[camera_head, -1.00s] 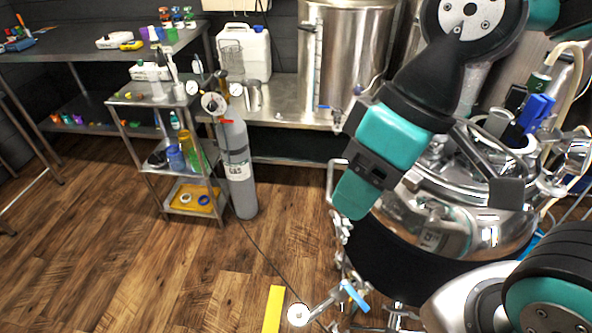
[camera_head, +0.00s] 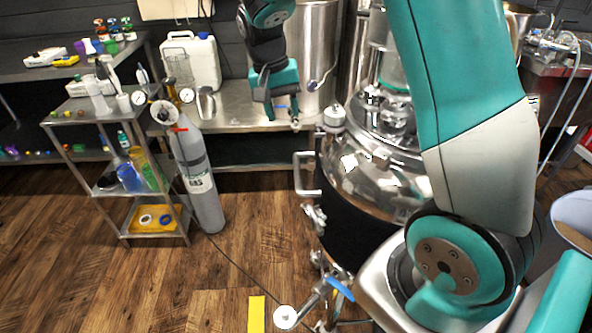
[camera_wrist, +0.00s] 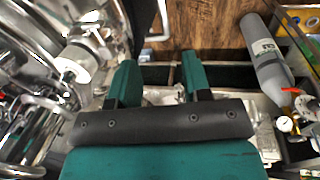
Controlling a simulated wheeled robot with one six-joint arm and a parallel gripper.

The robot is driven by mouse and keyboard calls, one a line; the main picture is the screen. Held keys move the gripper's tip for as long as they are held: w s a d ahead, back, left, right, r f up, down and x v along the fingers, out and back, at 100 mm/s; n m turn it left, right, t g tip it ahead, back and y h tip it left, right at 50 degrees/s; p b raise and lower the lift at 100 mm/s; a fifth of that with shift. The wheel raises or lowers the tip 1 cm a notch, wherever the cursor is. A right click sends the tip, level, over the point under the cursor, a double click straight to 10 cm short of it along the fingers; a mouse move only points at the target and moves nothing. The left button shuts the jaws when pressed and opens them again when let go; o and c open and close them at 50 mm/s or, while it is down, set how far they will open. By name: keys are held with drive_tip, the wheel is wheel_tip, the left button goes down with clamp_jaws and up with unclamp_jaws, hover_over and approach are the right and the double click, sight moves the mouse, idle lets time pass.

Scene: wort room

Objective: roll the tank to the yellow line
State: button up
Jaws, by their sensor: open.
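The tank is a shiny steel vessel (camera_head: 375,180) with a black lower jacket, at the right of the head view, partly hidden by my arm. A pale bar handle (camera_head: 301,174) sticks out on its left side and also shows at the top of the wrist view (camera_wrist: 163,18). The yellow line (camera_head: 256,314) is a short strip on the floor at the bottom edge. My gripper (camera_head: 281,112) is open and empty, up and left of the tank, apart from the handle. In the wrist view its fingers (camera_wrist: 159,78) are spread with nothing held between them.
A grey gas cylinder (camera_head: 200,185) stands left of the tank beside a steel shelf cart (camera_head: 158,230). A steel bench (camera_head: 240,117) with a white jug (camera_head: 192,62) runs behind. A thin dark line crosses the floor towards a pale disc (camera_head: 286,316).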

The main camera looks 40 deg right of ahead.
sight(297, 170)
drive_tip(key=f, duration=0.5)
drive_tip(key=s+d+f, duration=0.1)
drive_tip(key=f, duration=0.5)
drive_tip(key=s+d+f, duration=0.1)
drive_tip(key=f, duration=0.4)
drive_tip(key=shift+d+f, duration=0.2)
drive_tip(key=shift+f, duration=0.05)
clamp_jaws()
